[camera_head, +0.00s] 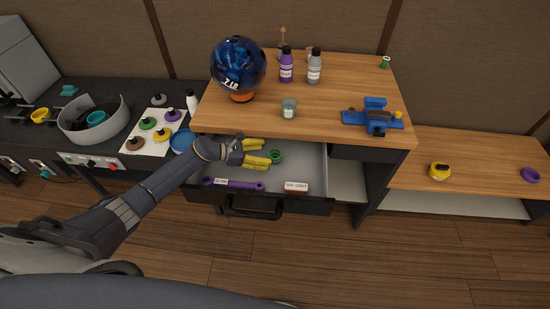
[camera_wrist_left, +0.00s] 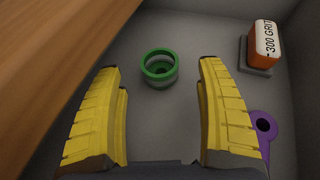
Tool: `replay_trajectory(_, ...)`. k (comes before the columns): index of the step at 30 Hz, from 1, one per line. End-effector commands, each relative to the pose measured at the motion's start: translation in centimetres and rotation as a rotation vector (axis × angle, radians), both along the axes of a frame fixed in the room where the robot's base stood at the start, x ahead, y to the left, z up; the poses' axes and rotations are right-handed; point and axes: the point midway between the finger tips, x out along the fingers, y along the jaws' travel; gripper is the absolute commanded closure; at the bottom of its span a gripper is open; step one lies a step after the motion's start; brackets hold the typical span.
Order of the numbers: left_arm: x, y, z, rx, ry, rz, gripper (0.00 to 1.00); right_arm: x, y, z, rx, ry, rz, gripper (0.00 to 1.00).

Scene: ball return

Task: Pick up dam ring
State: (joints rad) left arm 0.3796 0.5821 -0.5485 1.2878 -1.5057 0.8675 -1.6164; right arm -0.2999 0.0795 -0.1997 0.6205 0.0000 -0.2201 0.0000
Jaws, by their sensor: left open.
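A small green ring-shaped piece, which I take for the dam ring (camera_head: 276,156), sits on the floor of the open drawer (camera_head: 312,165). It also shows in the left wrist view (camera_wrist_left: 160,67), with an open, hollow top. My left gripper (camera_head: 264,152) reaches into the drawer from the left. Its yellow fingers are spread and empty. In the wrist view the ring lies just ahead, between the lines of the two fingertips and apart from both. My right gripper is not in view.
A 300-grit block (camera_head: 296,188) and a purple tool (camera_head: 234,185) lie in the drawer. The wooden tabletop (camera_head: 340,125) overhangs its back. Above stand a blue ball (camera_head: 238,64), bottles, a small jar (camera_head: 288,108) and a blue vise-like device (camera_head: 372,117).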

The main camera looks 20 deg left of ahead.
Motion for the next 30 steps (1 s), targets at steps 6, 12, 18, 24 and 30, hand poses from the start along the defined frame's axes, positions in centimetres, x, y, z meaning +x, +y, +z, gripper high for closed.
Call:
replay_trajectory(6,1.4,-2.1,-1.1,-0.002,0.000,0.000,0.27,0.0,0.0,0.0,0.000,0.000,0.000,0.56)
replay_trajectory(12,1.8,-2.8,-1.4,-0.001,0.000,0.001,0.27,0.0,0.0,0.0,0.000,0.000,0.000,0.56)
replay_trajectory(18,1.8,-2.8,-1.5,-0.001,-0.001,0.000,0.27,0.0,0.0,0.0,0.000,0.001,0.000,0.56)
replay_trajectory(24,1.8,-2.8,-1.5,-0.001,0.000,0.000,0.44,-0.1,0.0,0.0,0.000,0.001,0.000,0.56)
replay_trajectory(30,1.8,-2.8,-1.5,-0.001,0.000,0.000,0.67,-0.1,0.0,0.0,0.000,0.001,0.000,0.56)
